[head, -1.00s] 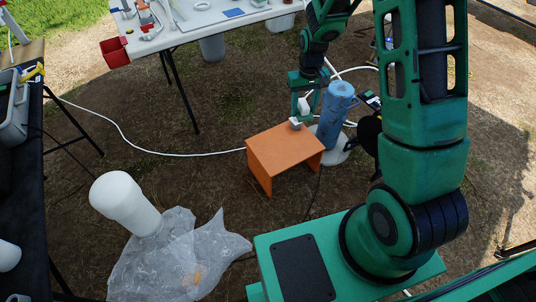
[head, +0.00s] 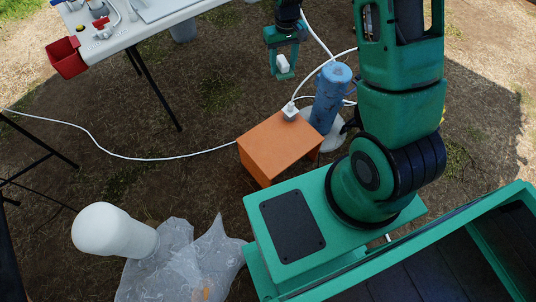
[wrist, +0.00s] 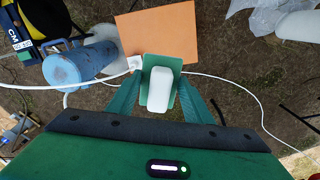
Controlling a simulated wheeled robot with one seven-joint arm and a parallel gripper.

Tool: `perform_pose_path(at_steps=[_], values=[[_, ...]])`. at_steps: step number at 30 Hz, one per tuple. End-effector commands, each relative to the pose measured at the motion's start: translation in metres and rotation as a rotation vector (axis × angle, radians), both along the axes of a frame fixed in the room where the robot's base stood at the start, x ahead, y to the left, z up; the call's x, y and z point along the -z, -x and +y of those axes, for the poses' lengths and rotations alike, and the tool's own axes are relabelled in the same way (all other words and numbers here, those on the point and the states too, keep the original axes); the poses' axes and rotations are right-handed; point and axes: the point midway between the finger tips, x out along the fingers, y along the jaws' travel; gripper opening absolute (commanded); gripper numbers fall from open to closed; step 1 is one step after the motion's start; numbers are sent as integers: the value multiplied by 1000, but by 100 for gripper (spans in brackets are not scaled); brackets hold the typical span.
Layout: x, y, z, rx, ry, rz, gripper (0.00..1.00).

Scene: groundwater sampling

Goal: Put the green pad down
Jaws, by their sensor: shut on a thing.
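The green pad (wrist: 162,60) is a flat green plate with a rounded white block (wrist: 158,90) on it. My gripper (wrist: 161,77) is shut on it in the wrist view, one finger on each side. In the head view my gripper (head: 284,66) hangs in the air beyond the orange stool (head: 276,143), with the white block (head: 282,63) visible between its fingers. The pad's underside is hidden. The stool top also shows in the wrist view (wrist: 157,35), and nothing shows under the pad but ground and the stool's near edge.
A white plug block (head: 290,111) with a white cable sits at the stool's back corner. A blue cylinder (head: 330,95) stands beside the stool on the right. A white table (head: 125,28) with a red bin (head: 66,57) is at upper left. Most of the stool top is bare.

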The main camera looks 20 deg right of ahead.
Motion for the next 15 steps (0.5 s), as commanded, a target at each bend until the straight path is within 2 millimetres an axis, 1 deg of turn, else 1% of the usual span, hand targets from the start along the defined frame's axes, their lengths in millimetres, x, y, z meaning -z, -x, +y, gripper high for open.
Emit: perform_pose_path(at_steps=[6,10,11,13,14,15], values=[[0,-2,16,-23,0,0,18],[3,-2,23,-40,-1,1,18],[5,-1,25,-52,-1,2,18],[17,1,31,-103,0,6,18],[24,3,35,-136,0,6,18],[37,6,41,-190,0,9,18]])
